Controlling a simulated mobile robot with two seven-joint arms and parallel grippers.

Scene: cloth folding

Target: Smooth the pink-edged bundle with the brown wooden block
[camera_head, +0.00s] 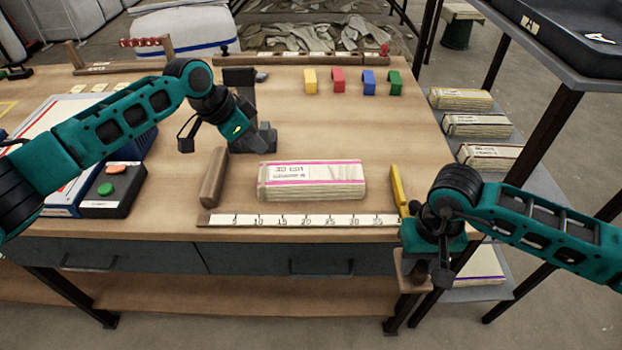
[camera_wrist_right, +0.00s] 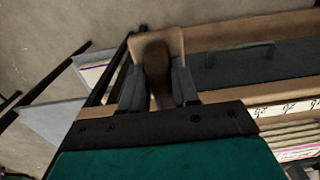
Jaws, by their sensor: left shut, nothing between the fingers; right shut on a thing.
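The pink-edged bundle (camera_head: 312,192) lies flat on the workbench, behind the ruler strip, with a pink-lined label on top. Part of it also shows in the right wrist view (camera_wrist_right: 300,153). My right gripper (camera_head: 441,275) is shut on the brown wooden block (camera_head: 411,270), in front of the bench's front right corner and to the right of the bundle. In the right wrist view the block (camera_wrist_right: 172,42) has a dark handle between the fingers. My left gripper (camera_head: 264,140) is shut and empty, above the bench behind and left of the bundle.
A brown bar (camera_head: 214,177) stands left of the bundle and a yellow bar (camera_head: 398,188) right of it. The ruler (camera_head: 300,220) runs along the front edge. A button box (camera_head: 112,190) is at left; a shelf rack (camera_head: 535,160) at right.

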